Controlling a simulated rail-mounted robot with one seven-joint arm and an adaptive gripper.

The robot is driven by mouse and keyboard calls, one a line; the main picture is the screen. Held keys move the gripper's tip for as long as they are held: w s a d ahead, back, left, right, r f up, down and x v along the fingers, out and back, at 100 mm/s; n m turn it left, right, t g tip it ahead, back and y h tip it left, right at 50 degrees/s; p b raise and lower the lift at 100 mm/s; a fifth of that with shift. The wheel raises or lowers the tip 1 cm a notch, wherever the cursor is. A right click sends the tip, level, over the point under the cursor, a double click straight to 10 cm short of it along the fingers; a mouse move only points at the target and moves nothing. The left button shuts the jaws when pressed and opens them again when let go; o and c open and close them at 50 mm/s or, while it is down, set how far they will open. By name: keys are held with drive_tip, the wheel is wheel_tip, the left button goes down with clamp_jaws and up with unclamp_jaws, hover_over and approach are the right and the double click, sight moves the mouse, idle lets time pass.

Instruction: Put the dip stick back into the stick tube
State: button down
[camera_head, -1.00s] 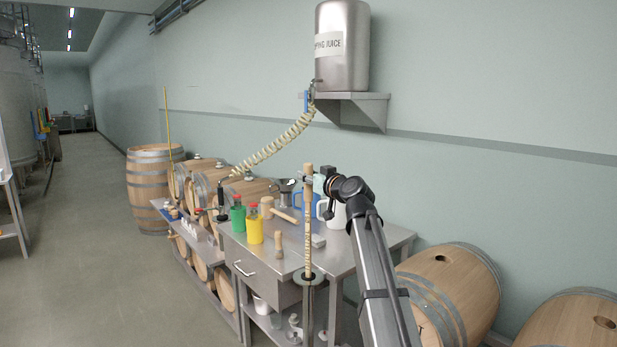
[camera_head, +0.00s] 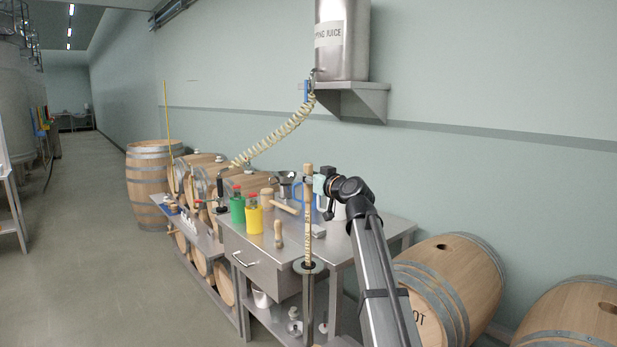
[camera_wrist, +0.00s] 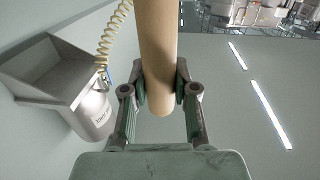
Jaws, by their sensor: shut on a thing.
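The dip stick (camera_head: 308,215) is a long thin marked rod with a wooden handle at its top. It stands about upright, its lower end meeting the round grey flange at the mouth of the stick tube (camera_head: 308,300). The tube is a vertical metal pipe at the table's front edge. The stick appears to be in the mouth; its lower end is hidden. My gripper (camera_head: 320,182) is shut on the handle, above the tube. The wrist view shows both fingers (camera_wrist: 160,85) on either side of the wooden handle (camera_wrist: 158,40).
A steel table (camera_head: 350,240) behind the tube holds a green bottle (camera_head: 237,212), a yellow bottle (camera_head: 254,216) and a mallet (camera_head: 280,205). A juice vat (camera_head: 342,40) stands on a wall shelf above, with a coiled hose (camera_head: 280,135). Barrels (camera_head: 450,285) lie at right.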

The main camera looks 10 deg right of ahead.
drive_tip(key=b, duration=0.7)
hover_over(310, 230)
drive_tip(key=shift+w+a+f, duration=0.1)
drive_tip(key=shift+w+f, duration=0.1)
drive_tip(key=shift+f, duration=1.8)
drive_tip(key=shift+w+a+f, duration=0.1)
drive_tip(key=shift+w+f, duration=0.1)
drive_tip(key=shift+f, duration=1.9)
wheel_tip(310, 230, down, 9)
drive_tip(key=b, duration=0.8)
drive_tip(key=shift+f, duration=0.2)
drive_tip(key=shift+b, duration=0.4)
drive_tip(key=c, duration=0.8)
unclamp_jaws()
